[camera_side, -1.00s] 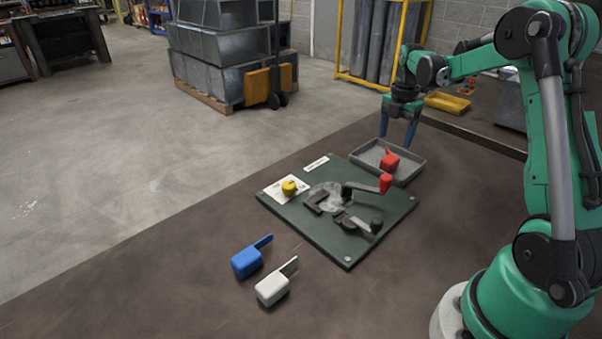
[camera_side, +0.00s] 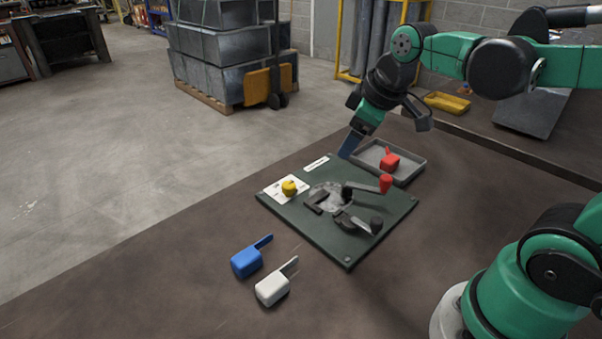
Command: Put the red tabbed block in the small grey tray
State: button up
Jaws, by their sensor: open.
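The red tabbed block (camera_side: 389,162) lies inside the small grey tray (camera_side: 411,176), its tab pointing up toward the back. The tray sits on the brown table behind the green board. My gripper (camera_side: 347,154) is open and empty, tilted, above the tray's left end near the board's back corner. It is apart from the red block. One finger hides the other, so the gap between them does not show.
A blue tabbed block (camera_side: 247,262) and a white tabbed block (camera_side: 272,288) lie at the front. The table's left front is clear.

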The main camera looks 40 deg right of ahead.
jog(key=s+a+f+m+t, duration=0.1)
jog(key=s+a+f+m, duration=0.1)
jog(key=s+a+m, duration=0.1)
jog(key=shift+a+f+m+t+y, duration=0.2)
jog(key=shift+a+m+t+y, duration=0.2)
jog(key=shift+a+m, duration=0.5)
dwell(0.5)
